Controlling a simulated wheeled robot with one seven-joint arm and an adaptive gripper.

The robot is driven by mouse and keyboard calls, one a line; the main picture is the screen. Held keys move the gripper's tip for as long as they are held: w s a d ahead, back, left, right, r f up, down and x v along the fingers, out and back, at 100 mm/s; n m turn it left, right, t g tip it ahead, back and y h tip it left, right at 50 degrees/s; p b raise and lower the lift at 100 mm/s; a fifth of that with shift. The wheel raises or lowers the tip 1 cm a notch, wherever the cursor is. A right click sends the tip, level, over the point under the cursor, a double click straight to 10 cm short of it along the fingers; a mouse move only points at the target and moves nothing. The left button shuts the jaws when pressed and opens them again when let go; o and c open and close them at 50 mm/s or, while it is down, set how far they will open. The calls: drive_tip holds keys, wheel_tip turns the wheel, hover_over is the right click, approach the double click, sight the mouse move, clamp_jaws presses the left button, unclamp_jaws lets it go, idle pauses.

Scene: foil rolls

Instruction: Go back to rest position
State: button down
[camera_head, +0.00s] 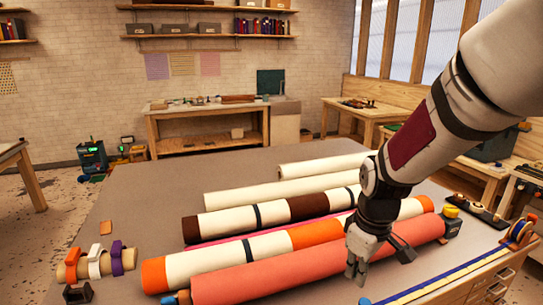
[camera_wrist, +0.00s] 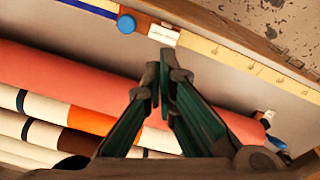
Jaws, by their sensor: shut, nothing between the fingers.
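My gripper (camera_head: 357,272) points down in front of the red-pink roll in the head view, near the right part of the table. In the wrist view my gripper (camera_wrist: 160,75) shows its two fingers close together at the tips, with nothing held. The long red-pink roll (camera_head: 270,275) lies nearest, and it also crosses the wrist view (camera_wrist: 60,75). Behind it lie an orange and white roll (camera_head: 215,260) and a dark brown and cream roll (camera_head: 235,218). My arm hides parts of the rolls' right ends.
The grey table (camera_head: 140,205) is bare at the left. Several coloured clamps (camera_head: 95,262) stand at its left front. A yellow and blue ruler strip (camera_head: 440,287) runs along the right front edge. Two pale rolls (camera_head: 320,165) lie at the back. A workbench (camera_head: 205,112) stands beyond.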

drive_tip(key=s+r+m+t, duration=0.4)
drive_tip(key=s+r+m, duration=0.3)
drive_tip(key=s+r, duration=0.8)
drive_tip(key=shift+s+r+m+b, duration=0.3)
drive_tip(key=shift+s+r+b, duration=0.15)
drive_tip(key=shift+s, duration=0.2)
drive_tip(key=shift+w+d, duration=0.1)
